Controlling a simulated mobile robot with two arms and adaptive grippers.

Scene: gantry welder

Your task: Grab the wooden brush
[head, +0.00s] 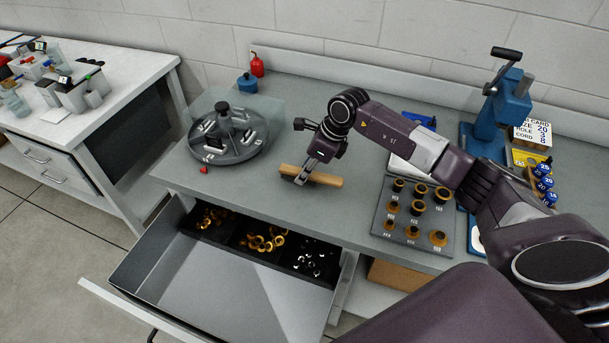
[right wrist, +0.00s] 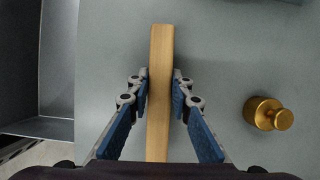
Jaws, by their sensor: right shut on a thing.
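The wooden brush shows as a plain light wooden bar (head: 322,179) lying near the front of the grey bench, left of the tray of brass parts. In the right wrist view the bar (right wrist: 161,50) runs lengthwise between the fingers; no bristles show. My right gripper (head: 303,179) reaches down onto the bar, nearer its left end. In the right wrist view the blue-padded fingers (right wrist: 161,90) close on the bar from both sides. I cannot tell whether it is off the bench. My left gripper is not in view.
An open drawer (head: 150,262) with brass and silver pieces juts out below the bench front. A round carousel (head: 226,150) stands left, a tray of brass parts (head: 378,235) right, and a blue press (head: 490,115) back right. A brass piece (right wrist: 268,113) lies right of the fingers.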

